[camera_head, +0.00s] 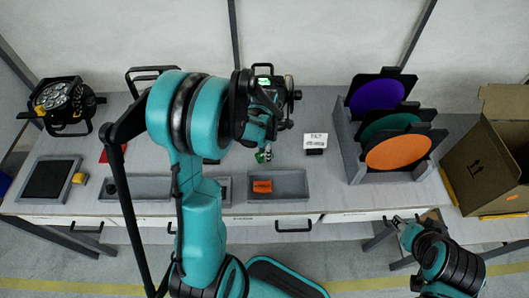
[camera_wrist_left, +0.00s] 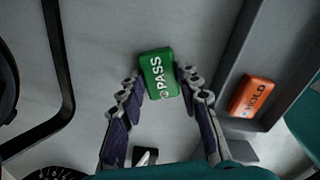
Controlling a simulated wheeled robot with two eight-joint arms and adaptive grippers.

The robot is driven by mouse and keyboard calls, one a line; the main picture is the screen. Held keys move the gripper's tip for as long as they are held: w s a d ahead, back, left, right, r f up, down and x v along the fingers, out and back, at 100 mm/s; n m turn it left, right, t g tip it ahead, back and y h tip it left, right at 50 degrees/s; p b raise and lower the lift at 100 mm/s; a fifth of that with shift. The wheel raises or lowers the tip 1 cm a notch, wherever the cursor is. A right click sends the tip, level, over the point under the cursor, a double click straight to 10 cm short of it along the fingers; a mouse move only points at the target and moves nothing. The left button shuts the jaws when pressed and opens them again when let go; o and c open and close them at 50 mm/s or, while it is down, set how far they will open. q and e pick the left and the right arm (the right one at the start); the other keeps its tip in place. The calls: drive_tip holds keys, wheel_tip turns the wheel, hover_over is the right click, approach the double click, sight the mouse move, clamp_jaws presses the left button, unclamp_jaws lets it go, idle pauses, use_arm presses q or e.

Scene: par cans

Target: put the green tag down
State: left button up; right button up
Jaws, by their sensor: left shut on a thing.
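The green tag (camera_wrist_left: 158,75), marked PASS, sits between the two fingertips of my left gripper (camera_wrist_left: 161,88), which is shut on its sides. In the head view the green tag (camera_head: 260,157) shows as a small patch at the tips of my left gripper (camera_head: 265,152), near the back edge of the tray with the orange tag. In the wrist view the grey tabletop lies behind the tag; its height above the table is hard to tell. My right gripper (camera_head: 399,221) is low at the right, in front of the table, small and unclear.
An orange HOLD tag (camera_head: 262,186) lies in a grey tray (camera_head: 291,196); it also shows in the wrist view (camera_wrist_left: 251,96). A small TILT display (camera_head: 315,140) stands right of my left gripper. Coloured discs in a rack (camera_head: 357,171) and a cardboard box (camera_head: 488,166) stand further right.

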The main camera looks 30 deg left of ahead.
use_arm(q)
drive_tip(key=shift+f, duration=0.1)
drive_tip(key=o, duration=0.5)
drive_tip(key=shift+f, duration=0.1)
drive_tip(key=o, duration=0.4)
drive_tip(key=shift+o, duration=0.2)
